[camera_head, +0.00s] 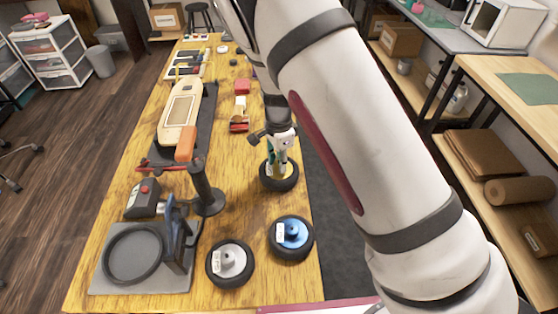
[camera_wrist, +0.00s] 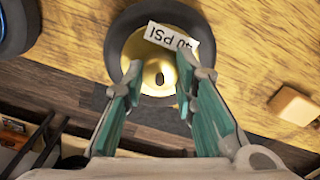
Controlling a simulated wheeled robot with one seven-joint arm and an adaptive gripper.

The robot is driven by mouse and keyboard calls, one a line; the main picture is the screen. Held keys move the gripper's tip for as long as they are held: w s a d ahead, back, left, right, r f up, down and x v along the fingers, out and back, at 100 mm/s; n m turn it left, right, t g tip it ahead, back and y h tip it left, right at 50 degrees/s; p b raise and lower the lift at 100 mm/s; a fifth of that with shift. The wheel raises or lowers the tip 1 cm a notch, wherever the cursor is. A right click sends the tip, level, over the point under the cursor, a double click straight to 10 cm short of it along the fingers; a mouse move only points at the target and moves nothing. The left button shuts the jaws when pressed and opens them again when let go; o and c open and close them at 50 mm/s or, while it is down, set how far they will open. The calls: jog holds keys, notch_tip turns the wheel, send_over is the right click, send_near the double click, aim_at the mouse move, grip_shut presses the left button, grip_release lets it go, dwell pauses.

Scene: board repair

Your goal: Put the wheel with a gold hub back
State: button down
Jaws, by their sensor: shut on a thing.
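The wheel with a gold hub (camera_head: 279,184) is a black tyre near the right edge of the wooden table. In the wrist view its gold hub (camera_wrist: 154,72) and a white "40 PSI" label show clearly. My gripper (camera_wrist: 160,82) has its green-padded fingers on either side of the hub and is shut on it. In the head view my gripper (camera_head: 279,165) comes down on the wheel from above and covers part of the hub. I cannot tell whether the wheel touches the table. A cream board (camera_head: 180,112) lies further back on a dark mat.
A blue-hubbed wheel (camera_head: 291,239) and a grey-hubbed wheel (camera_head: 230,263) lie in front. A grey plate with a black ring (camera_head: 133,253), a dark post (camera_head: 208,195) and a red-button box (camera_head: 143,198) stand at left. A wooden block (camera_wrist: 292,105) shows in the wrist view.

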jog(key=shift+f, duration=0.2)
jog(key=c, duration=1.3)
grip_release()
jog(key=s+d+r+n+y, duration=0.1)
jog(key=s+d+r, duration=0.15)
jog(key=r, duration=0.85)
jog(key=s+d+r+n+y, duration=0.1)
jog(key=s+d+r+n, duration=0.15)
jog(key=r, duration=0.85)
jog(key=s+d+r+n+t, duration=0.1)
jog(key=s+d+r+n, duration=0.2)
jog(key=s, duration=0.5)
jog(key=s+d+r+n+t+h, duration=0.1)
jog(key=s+d+r+n+t, duration=0.1)
jog(key=s, duration=0.6)
jog(key=s+d+r+n+t+h, duration=0.1)
jog(key=s+d+r+n, duration=0.4)
jog(key=s, duration=0.3)
jog(key=shift+s+d+r, duration=0.2)
jog(key=shift+d+r, duration=0.25)
jog(key=shift+r, duration=0.3)
